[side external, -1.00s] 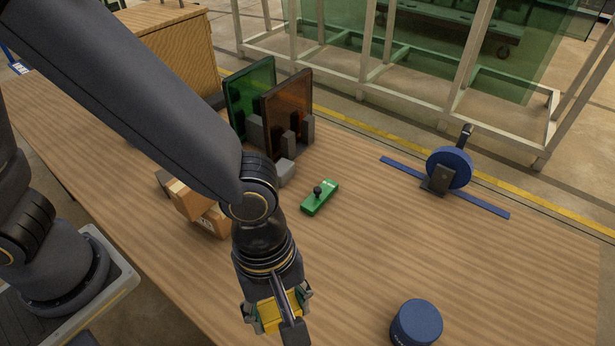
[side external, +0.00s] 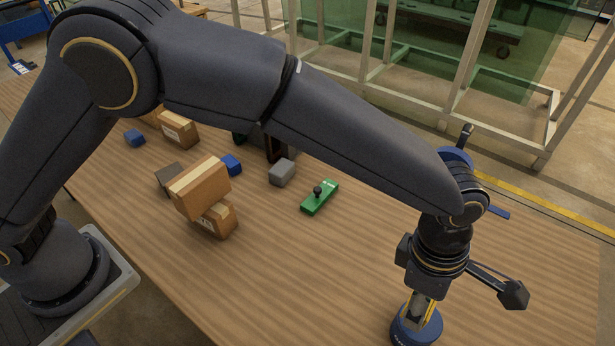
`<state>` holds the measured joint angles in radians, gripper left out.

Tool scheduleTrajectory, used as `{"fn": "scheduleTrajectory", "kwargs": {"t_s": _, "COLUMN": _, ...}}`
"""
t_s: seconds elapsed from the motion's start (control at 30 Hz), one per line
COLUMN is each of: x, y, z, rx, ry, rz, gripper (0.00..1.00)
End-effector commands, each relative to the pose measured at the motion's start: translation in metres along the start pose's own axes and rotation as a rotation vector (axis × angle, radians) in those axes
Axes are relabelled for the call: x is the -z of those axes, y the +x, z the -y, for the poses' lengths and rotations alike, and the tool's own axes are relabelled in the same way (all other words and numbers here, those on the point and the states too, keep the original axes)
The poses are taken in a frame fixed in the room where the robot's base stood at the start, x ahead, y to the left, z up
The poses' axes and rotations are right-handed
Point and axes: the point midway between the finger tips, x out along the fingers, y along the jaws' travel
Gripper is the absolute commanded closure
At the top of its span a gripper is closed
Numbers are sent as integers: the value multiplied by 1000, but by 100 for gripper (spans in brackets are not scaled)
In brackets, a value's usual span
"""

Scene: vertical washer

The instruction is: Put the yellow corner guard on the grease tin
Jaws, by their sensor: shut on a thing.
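The grease tin (side external: 430,331) is a round blue tin near the bottom edge on the right of the table. My gripper (side external: 418,312) points down over it, at or just above its top. The yellow corner guard (side external: 408,311) shows as thin yellow strips between the fingers, and my gripper is shut on it. The fingers and wrist hide most of the guard and part of the tin's top. I cannot tell whether the guard touches the tin.
A green block with a black knob (side external: 319,197) lies mid-table. Cardboard boxes (side external: 200,188), a grey cube (side external: 282,173) and small blue blocks (side external: 231,164) are at the left. A blue round device (side external: 456,156) is partly hidden behind my arm. The front middle of the table is clear.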

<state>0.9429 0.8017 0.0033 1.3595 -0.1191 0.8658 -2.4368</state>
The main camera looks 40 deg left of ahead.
Motion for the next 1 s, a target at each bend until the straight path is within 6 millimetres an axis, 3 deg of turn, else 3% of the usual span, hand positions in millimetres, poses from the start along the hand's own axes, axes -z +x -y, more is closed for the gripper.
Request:
{"fn": "scheduleTrajectory", "kwargs": {"t_s": 0.1, "x": -7, "y": 18, "z": -10, "rx": -2, "ry": -1, "rz": 0, "gripper": 63}}
{"fn": "scheduleTrajectory", "kwargs": {"t_s": 0.33, "x": -14, "y": 32, "z": -18, "rx": -1, "ry": -1, "rz": 2, "gripper": 63}}
{"fn": "scheduleTrajectory", "kwargs": {"t_s": 0.53, "x": -10, "y": 60, "z": -18, "rx": -1, "ry": 0, "rz": 0, "gripper": 63}}
{"fn": "scheduleTrajectory", "kwargs": {"t_s": 0.9, "x": -9, "y": 65, "z": -18, "rx": -2, "ry": 0, "rz": 2, "gripper": 63}}
{"fn": "scheduleTrajectory", "kwargs": {"t_s": 0.93, "x": -9, "y": 65, "z": -18, "rx": -2, "ry": 0, "rz": 3, "gripper": 43}}
{"fn": "scheduleTrajectory", "kwargs": {"t_s": 1.0, "x": -9, "y": 65, "z": -18, "rx": -2, "ry": 0, "rz": 3, "gripper": 35}}
